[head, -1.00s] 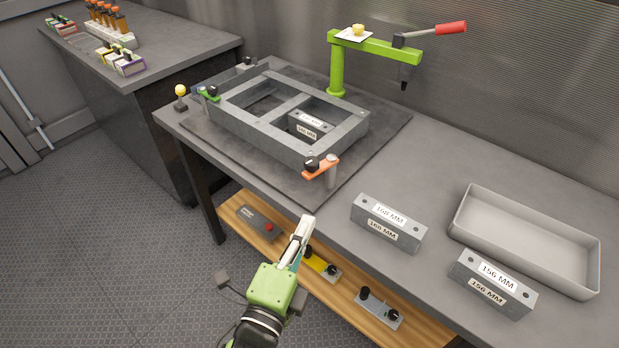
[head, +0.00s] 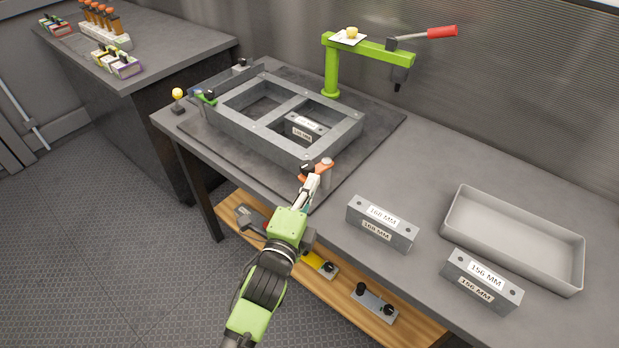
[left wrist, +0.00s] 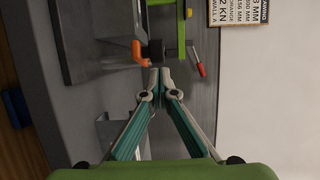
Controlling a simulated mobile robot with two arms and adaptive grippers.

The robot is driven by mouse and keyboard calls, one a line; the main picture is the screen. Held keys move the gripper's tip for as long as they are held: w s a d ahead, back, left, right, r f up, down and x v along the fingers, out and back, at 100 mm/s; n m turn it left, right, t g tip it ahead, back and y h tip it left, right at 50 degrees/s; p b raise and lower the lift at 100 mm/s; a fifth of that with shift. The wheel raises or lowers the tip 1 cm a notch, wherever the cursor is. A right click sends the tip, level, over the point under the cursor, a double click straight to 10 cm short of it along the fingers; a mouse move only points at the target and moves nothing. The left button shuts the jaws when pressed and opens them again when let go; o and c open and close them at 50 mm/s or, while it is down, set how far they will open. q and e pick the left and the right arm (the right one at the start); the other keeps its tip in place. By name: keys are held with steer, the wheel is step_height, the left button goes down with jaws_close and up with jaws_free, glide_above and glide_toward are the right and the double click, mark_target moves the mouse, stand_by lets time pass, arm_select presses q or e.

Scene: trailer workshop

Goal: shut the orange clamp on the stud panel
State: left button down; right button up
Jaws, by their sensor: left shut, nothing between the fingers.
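The orange clamp (head: 318,170) sits at the front right corner of the grey stud panel (head: 244,125), with a grey post and a dark knob. In the left wrist view the clamp's orange arm (left wrist: 138,54) shows just ahead and left of the fingertips. My left gripper (head: 313,182) is shut and empty, its tips right at the front of the clamp; the left wrist view shows the fingertips (left wrist: 160,70) together. I cannot tell whether they touch it. The fingers partly hide the clamp in the head view. My right gripper is not in view.
A 168 MM block (head: 382,235), a 156 MM block (head: 481,293) and a grey tray (head: 452,222) stand to the right. A green press (head: 331,70) with a red handle stands behind the panel. A green clamp (head: 206,97) is at the panel's left. A wooden shelf (head: 400,330) lies below.

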arm_select(q)
steer(key=shift+w+a, duration=0.2)
steer(key=shift+w, duration=0.1)
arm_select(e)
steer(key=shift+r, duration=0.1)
